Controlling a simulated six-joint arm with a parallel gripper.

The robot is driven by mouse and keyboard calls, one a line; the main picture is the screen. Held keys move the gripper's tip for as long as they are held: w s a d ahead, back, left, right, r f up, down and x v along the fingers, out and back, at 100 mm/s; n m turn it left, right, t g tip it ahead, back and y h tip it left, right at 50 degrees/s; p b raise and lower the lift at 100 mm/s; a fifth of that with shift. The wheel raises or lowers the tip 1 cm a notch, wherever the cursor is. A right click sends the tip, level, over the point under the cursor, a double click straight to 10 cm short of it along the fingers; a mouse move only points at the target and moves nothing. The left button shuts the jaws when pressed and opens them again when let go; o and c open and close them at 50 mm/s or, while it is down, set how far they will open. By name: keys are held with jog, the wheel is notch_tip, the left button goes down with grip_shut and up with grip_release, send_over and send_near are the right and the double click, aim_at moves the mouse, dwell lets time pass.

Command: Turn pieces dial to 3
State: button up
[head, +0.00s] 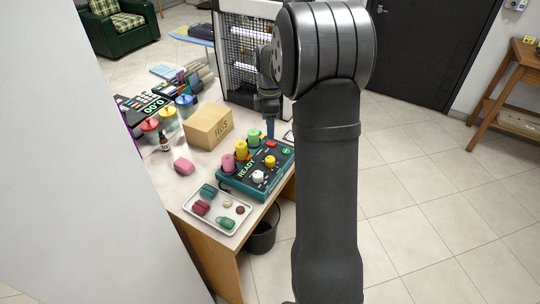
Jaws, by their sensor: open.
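A dark teal control box (234,181) lies on the counter with a lit READY display. On its top are a white knob (258,177) near the front and a yellow-orange knob (270,161) behind it. Which one is the pieces dial, and its numbers, are too small to tell. Pink (228,162), yellow (241,149) and green (254,136) cylinders stand along its left side. My gripper (270,128) is small and partly hidden by my arm. It hangs open, pointing down, near the box's far end, apart from both knobs.
A cardboard box (208,126) stands left of the control box. A tray (233,228) with small coloured items lies at the near end. A wire-mesh cabinet (245,45) is behind.

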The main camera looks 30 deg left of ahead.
aim_at(270, 158)
notch_tip(270, 158, down, 13)
jog(key=shift+s+d, duration=0.1)
jog(key=shift+s, duration=0.05)
jog(key=c, duration=1)
jog(key=shift+o, duration=0.2)
